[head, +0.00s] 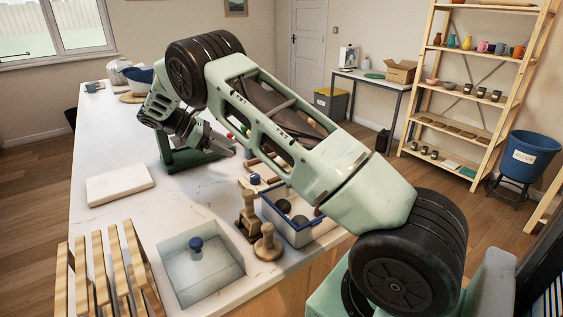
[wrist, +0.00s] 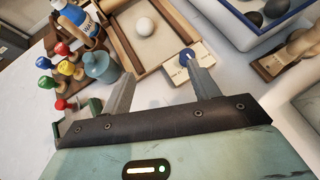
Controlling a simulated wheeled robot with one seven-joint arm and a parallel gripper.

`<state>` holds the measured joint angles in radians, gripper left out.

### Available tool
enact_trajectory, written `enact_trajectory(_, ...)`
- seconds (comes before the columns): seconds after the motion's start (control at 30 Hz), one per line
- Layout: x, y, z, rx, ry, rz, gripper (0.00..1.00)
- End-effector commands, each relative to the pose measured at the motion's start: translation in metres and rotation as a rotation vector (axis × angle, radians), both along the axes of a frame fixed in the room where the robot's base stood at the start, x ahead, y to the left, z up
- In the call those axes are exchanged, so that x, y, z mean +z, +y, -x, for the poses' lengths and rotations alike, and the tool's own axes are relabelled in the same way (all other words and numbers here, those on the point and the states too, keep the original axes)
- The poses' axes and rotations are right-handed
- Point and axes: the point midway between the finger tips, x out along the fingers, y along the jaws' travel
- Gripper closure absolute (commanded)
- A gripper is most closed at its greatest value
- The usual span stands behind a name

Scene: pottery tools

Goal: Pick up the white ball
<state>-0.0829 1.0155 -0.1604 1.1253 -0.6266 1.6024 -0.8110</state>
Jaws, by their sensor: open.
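The white ball (wrist: 144,27) lies in a shallow wooden tray (wrist: 128,48) at the upper middle of the wrist view. In the head view I cannot see the ball; my arm covers that part of the counter. My gripper (wrist: 160,72) is open and empty, its two fingers apart. In the wrist view the ball shows beyond the fingertips, apart from them. In the head view my gripper (head: 229,147) hangs over the counter, left of my arm.
A light block with a blue knob (wrist: 187,56) sits by the right finger. A blue-rimmed bin (head: 300,237) holds dark balls. A white slab (head: 120,184) lies on the counter (head: 105,140).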

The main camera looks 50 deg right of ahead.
Motion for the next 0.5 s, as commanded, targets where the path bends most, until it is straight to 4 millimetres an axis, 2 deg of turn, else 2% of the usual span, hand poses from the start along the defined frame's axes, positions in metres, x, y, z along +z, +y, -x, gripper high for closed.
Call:
enact_trajectory(0.03,-0.004,-0.016,-0.005,-0.005,0.034,0.041,0.39)
enact_trajectory(0.1,-0.003,-0.031,-0.008,-0.010,0.072,0.083,0.39)
enact_trajectory(0.27,-0.003,-0.048,-0.008,-0.017,0.114,0.129,0.39)
enact_trajectory(0.5,-0.018,-0.080,0.015,-0.019,0.120,0.131,0.39)
